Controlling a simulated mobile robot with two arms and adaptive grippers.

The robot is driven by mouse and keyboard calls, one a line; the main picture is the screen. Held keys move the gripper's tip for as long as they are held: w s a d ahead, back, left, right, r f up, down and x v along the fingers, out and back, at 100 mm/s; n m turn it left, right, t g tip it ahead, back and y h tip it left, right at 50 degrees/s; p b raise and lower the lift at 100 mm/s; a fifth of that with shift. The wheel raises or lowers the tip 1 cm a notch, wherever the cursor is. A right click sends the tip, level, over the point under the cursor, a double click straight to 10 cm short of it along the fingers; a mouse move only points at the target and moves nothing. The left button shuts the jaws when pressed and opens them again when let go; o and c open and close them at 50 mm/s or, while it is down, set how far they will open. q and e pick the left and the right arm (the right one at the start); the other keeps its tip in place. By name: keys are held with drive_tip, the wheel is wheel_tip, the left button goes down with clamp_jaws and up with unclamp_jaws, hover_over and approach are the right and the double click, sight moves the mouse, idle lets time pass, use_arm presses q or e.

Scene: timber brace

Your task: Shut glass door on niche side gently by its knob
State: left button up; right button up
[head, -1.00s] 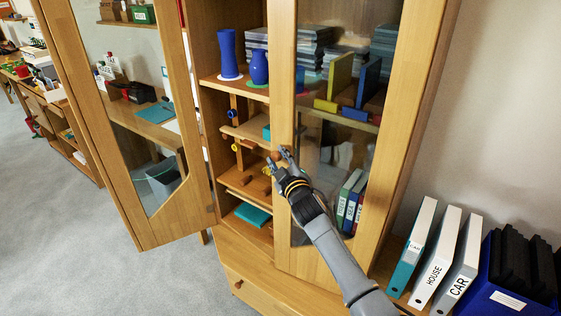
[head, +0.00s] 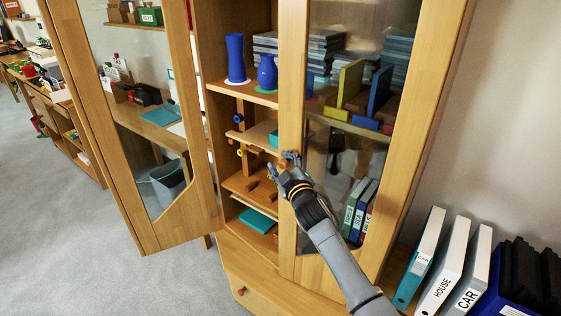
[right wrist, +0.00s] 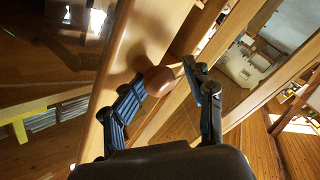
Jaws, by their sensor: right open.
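The wooden cabinet's right glass door (head: 348,150) stands at or close to the cabinet front; I cannot tell whether a small gap is left. Its round brown knob (right wrist: 160,80) is on the left stile, seen in the right wrist view. My right gripper (head: 281,163) is at that stile in the head view. In the right wrist view the gripper (right wrist: 164,78) is open, with a finger on either side of the knob; contact is unclear. The left glass door (head: 140,130) is swung wide open. My left gripper is not in view.
Open shelves between the doors hold a blue vase (head: 267,72), a blue cylinder (head: 236,57) and wooden items. Binders (head: 440,275) and a blue box (head: 505,300) stand at the lower right. A drawer (head: 258,290) is below. Grey floor (head: 70,215) is clear at the left.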

drive_tip(key=shift+d+f, duration=0.4)
drive_tip(key=shift+s+d, duration=0.1)
drive_tip(key=shift+s, duration=0.15)
drive_tip(key=v, duration=1.1)
drive_tip(key=shift+s+a+r, duration=0.25)
drive_tip(key=shift+s+r, duration=0.05)
drive_tip(key=shift+r, duration=0.05)
